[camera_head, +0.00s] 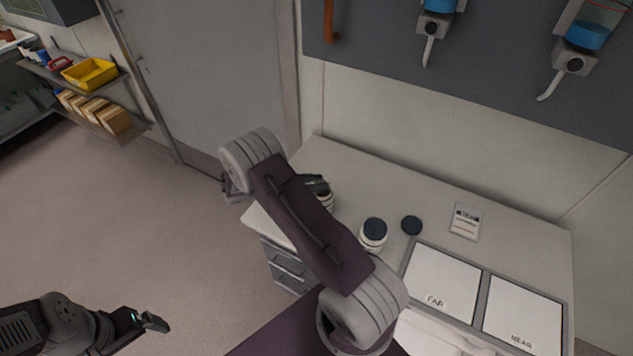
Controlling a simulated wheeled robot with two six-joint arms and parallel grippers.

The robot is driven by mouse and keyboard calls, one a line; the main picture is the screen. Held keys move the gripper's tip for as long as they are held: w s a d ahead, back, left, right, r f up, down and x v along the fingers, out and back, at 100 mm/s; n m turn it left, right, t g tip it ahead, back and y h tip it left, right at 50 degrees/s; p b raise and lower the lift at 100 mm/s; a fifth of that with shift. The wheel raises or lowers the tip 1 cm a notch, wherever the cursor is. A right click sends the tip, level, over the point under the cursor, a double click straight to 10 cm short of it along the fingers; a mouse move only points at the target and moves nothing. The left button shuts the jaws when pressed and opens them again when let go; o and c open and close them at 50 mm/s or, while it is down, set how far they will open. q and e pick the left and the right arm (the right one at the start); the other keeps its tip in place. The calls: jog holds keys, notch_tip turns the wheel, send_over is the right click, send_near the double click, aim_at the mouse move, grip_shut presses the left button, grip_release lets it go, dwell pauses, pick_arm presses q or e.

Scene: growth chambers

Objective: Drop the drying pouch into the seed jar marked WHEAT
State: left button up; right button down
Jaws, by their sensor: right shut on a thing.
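My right gripper (316,184) is mostly hidden behind my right arm. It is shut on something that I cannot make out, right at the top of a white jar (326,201). The arm covers most of this jar, and no label on it can be read. A second white jar (373,242) with a dark top stands to its right, with no readable mark from here. A loose dark round lid (411,225) lies on the counter beside it. I cannot make out the drying pouch. My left gripper (152,322) is low at the left, over the floor, away from the jars.
The pale counter (360,165) has a labelled white packet (465,222) lying at the right. Two white panels marked FAR (442,283) and NEAR (522,315) sit at its front right. Dispensers (436,25) hang above. A yellow bin (90,73) stands on a shelf far left.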

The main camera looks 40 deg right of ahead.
dwell(0.4)
jog(key=c, duration=1.1)
grip_release()
jog(key=b+v, duration=0.2)
jog(key=v, duration=0.7)
jog(key=shift+r, duration=0.1)
